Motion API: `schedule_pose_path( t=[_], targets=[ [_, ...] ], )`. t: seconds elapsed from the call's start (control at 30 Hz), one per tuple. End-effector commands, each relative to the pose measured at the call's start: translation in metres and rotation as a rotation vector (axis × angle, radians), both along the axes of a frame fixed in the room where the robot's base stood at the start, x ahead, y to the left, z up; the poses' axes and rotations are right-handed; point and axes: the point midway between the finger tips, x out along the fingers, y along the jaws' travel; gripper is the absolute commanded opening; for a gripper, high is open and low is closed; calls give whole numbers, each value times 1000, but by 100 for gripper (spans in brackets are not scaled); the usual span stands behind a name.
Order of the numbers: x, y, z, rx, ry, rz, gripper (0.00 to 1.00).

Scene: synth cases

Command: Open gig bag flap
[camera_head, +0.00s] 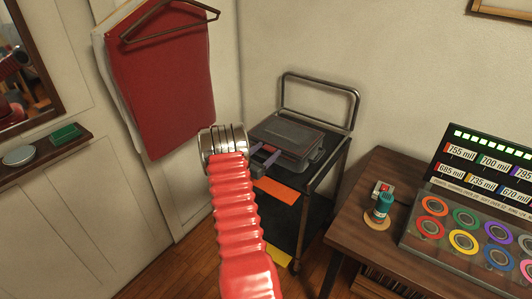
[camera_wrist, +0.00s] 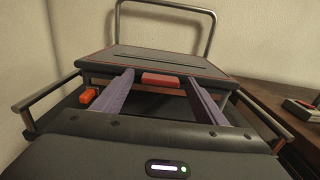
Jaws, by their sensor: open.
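The gig bag (camera_head: 293,135) is a dark, flat case with reddish trim, lying on top of a cart. Its dark flap (camera_wrist: 165,60) looks shut in the wrist view. A red tab (camera_wrist: 162,79) sits in the middle of its front edge. My gripper (camera_wrist: 161,90) is open and empty, with its two purple-grey fingers pointing at the front edge, one on each side of the tab. Whether the fingers touch the bag I cannot tell. In the head view my gripper (camera_head: 266,156) is at the bag's front left.
The black cart (camera_head: 315,185) has a raised metal handle (camera_head: 352,92) at the back. A wooden desk (camera_head: 365,200) with a spool and a coloured-ring panel (camera_head: 460,235) stands to the right. A red garment (camera_head: 180,75) hangs at the left. An orange block (camera_wrist: 88,96) lies left of my fingers.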

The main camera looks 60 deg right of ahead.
Motion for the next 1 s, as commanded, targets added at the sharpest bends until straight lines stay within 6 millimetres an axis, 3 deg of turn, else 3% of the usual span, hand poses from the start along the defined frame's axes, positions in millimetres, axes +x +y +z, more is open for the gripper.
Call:
schedule_pose_path(
  t=[0.07, 0.9, 1.0],
  targets=[
    [0, 0, 0, 0, 0, 0, 66],
    [1, 1, 0, 0, 0, 2, 7],
    [1, 2, 0, 1, 0, 2, 6]
  ],
)
